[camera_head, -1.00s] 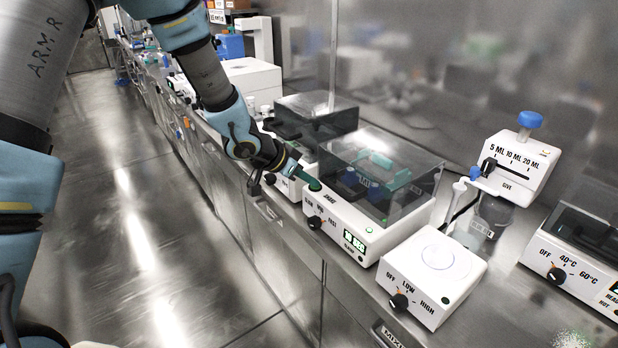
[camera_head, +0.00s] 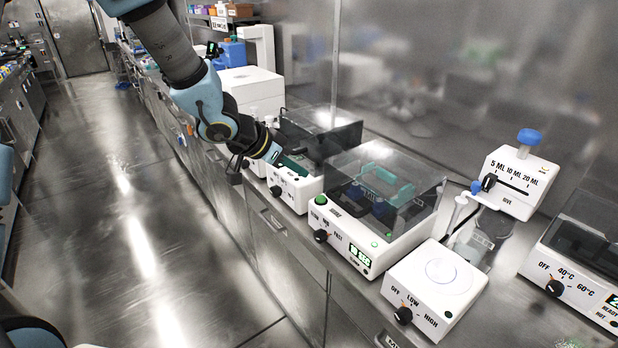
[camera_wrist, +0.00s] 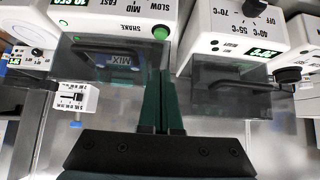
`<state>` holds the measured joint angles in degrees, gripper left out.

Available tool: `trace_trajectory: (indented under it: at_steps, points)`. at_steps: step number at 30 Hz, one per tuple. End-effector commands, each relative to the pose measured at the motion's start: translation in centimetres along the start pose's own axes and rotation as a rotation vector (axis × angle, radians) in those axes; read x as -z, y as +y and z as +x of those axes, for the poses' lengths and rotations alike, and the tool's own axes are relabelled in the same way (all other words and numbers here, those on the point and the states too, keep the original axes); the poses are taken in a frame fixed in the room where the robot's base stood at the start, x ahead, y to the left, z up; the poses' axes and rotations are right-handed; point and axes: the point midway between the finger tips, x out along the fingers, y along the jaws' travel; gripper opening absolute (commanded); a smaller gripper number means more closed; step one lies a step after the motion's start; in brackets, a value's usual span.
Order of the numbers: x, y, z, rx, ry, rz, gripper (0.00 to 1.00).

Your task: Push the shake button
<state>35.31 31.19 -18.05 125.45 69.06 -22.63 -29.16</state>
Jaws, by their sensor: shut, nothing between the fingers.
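The shake button (camera_head: 321,200) is a round, bright green button on the front left corner of the white shaker (camera_head: 336,217). It also shows in the wrist view (camera_wrist: 160,33), beside the word SHAKE. The shaker has a clear lid, a black speed knob and a green display (camera_head: 360,257). My gripper (camera_head: 296,168) has dark green fingers, pressed together and empty. It is up and left of the button in the head view, apart from it. In the wrist view the shut fingers (camera_wrist: 160,72) point towards the button, with a gap between.
A white heater (camera_wrist: 239,29) with a temperature knob stands beside the shaker, close to my gripper. A white box with an OFF-LOW-HIGH knob (camera_head: 434,289) stands on the shaker's other side. A dispenser (camera_head: 518,180) stands behind. The aisle floor (camera_head: 110,220) on the left is clear.

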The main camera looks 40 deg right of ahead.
Motion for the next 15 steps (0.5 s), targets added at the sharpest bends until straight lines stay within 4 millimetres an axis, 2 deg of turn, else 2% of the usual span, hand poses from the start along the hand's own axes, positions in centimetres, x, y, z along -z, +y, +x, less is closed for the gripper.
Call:
trace_trajectory:
  at_steps: [1,6,15]
  points:
    - [0.1,-0.1,-0.9,0.002,0.001,0.0,0.0]
    - [0.1,0.0,-2.3,0.0,0.001,0.001,0.0]
    - [0.1,0.0,-2.6,-0.001,0.002,0.001,0.0]
